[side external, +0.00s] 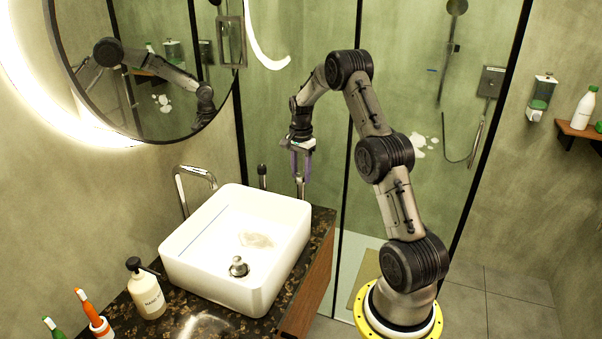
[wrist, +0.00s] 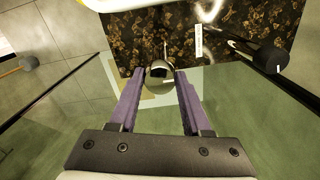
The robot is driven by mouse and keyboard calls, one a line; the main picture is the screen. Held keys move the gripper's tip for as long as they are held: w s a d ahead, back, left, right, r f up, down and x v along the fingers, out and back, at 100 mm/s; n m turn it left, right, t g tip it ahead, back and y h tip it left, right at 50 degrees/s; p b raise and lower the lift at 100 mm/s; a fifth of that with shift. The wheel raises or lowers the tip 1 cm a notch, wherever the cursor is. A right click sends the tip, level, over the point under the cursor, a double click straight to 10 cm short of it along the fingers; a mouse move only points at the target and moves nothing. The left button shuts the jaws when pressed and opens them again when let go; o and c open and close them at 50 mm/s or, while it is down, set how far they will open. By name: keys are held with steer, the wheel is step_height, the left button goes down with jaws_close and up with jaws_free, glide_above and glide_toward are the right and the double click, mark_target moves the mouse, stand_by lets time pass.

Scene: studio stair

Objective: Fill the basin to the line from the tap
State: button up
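The white basin (side external: 180,262) stands on the dark speckled counter; its rim shows at the top of the wrist view (wrist: 125,4). A thin blue line (side external: 203,232) runs along its inner left wall. The chrome tap (side external: 190,180) arches at its back left; I see no stream from the spout. A chrome plug-like knob (side external: 238,267) is in the basin's front part. My gripper (side external: 300,178) points down beyond the basin's far right corner. In the wrist view its purple fingers (wrist: 159,74) are apart, with a round chrome knob (wrist: 159,82) between their tips. I cannot tell if they touch it.
A black-topped post (side external: 262,174) stands behind the basin, near my gripper. Glass shower panels (side external: 300,45) rise behind; a round mirror (side external: 150,60) hangs left.

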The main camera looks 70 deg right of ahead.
jaws_close()
steer(key=shift+n, duration=0.3)
steer(key=n, duration=0.3)
steer(key=shift+n, duration=0.3)
steer(key=n, duration=0.9)
steer(key=shift+n, duration=1.8)
